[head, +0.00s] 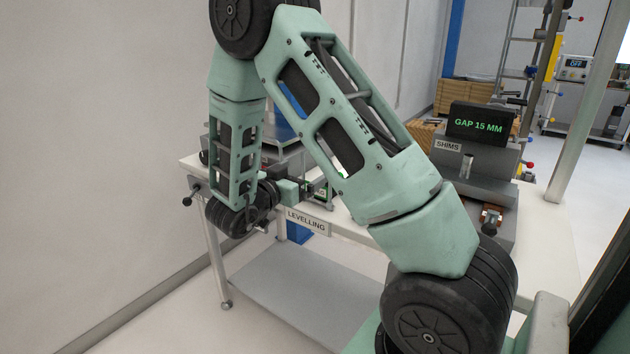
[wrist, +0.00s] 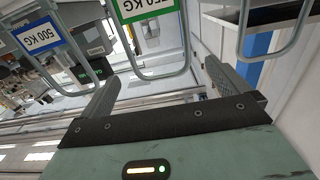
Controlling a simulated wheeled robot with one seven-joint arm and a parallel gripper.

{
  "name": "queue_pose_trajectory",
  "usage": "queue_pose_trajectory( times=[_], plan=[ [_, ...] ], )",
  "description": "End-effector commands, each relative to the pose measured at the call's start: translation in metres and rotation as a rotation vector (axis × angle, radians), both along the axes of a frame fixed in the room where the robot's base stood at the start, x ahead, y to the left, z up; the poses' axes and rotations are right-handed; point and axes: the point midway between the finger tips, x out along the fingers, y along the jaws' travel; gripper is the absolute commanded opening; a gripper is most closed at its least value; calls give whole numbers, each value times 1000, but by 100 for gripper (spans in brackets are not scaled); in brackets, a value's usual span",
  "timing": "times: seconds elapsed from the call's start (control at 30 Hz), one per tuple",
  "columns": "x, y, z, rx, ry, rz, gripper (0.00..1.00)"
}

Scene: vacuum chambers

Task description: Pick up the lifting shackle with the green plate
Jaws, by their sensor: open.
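The shackle with the green plate (wrist: 150,12) is at the top middle of the wrist view. Its plate is cut off by the frame edge and reads partly "50 KG". Its grey bar loop hangs down between the lines of my two fingers. My gripper (wrist: 162,76) is open, with one finger on each side of that loop. I cannot tell whether either finger touches it. In the head view my gripper (head: 306,188) is small and partly hidden at the levelling table, behind my arm.
A shackle with a blue "500 KG" plate (wrist: 45,36) is close on the left. Another grey loop (wrist: 243,30) is at the right. The white table (head: 350,228) carries a "LEVELLING" label (head: 306,221) and a grey shims block (head: 482,165) with a "GAP 15 MM" display (head: 478,125).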

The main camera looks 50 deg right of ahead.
Motion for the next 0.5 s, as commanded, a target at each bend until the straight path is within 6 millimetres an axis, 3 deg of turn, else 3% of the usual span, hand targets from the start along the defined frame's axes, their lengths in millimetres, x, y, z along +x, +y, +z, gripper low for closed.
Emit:
queue_pose_trajectory(
  times=[0.1,0.37,0.5],
  plan=[
    [1,-20,1,-1,0,-2,100],
    [3,-38,0,1,0,-1,100],
    [4,-59,-1,0,0,-3,100]
  ],
)
